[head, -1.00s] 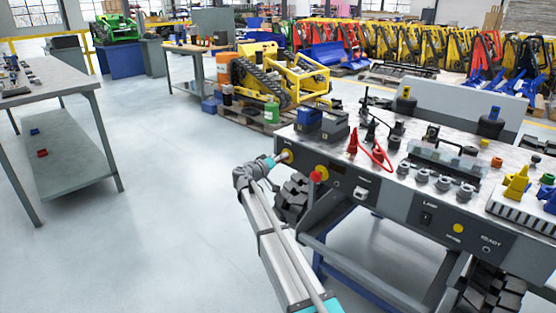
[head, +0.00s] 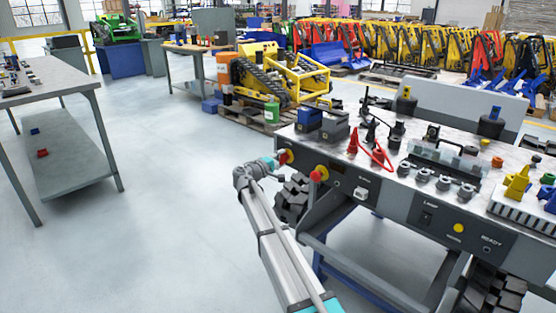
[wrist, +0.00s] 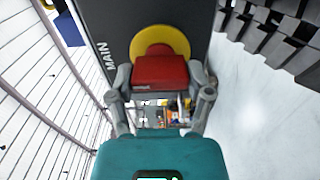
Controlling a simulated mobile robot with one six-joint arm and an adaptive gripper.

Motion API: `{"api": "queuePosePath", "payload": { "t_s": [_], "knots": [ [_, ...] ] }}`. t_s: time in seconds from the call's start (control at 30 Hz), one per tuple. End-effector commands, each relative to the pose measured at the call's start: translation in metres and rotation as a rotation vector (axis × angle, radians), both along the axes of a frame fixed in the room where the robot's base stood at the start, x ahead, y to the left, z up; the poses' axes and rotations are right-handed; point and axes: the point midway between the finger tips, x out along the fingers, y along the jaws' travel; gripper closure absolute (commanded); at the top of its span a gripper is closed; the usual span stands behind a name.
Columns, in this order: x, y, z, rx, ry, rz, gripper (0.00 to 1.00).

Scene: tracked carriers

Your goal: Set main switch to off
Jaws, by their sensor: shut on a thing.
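The main switch is a red handle (wrist: 160,72) on a yellow disc (wrist: 160,42), on a dark panel marked MAIN (wrist: 103,65) in the wrist view. The label runs steeply up the picture, so my wrist is rolled relative to the panel. In the head view the switch (head: 285,157) sits at the left end of the workbench front. My gripper (wrist: 160,96) is shut on the red handle, one finger on each side. In the head view my gripper (head: 278,163) is at the switch and hides part of it.
A second red button on yellow (head: 319,173) is close to the right on the same front. A lamp switch (head: 427,218) is farther right. Red cable clips (head: 353,143) lie on the bench top (head: 318,148). Open floor (head: 160,200) is on the left.

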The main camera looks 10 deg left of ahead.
Motion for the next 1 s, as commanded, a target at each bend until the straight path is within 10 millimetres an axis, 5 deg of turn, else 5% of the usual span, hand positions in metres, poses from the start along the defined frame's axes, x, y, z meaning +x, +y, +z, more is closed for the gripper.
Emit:
{"api": "queuePosePath", "payload": {
  "t_s": [0.4,0.43,0.6,1.0],
  "knots": [
    [0.0023,-0.0005,0.0006,-0.011,0.006,0.001,0.82],
    [0.0023,-0.0005,0.0006,-0.011,0.006,0.001,0.33],
    [0.0015,-0.0005,0.0004,-0.01,0.005,0.0,0.01],
    [0.0002,-0.0001,0.0001,-0.008,0.005,0.0,0.0]
  ]
}}
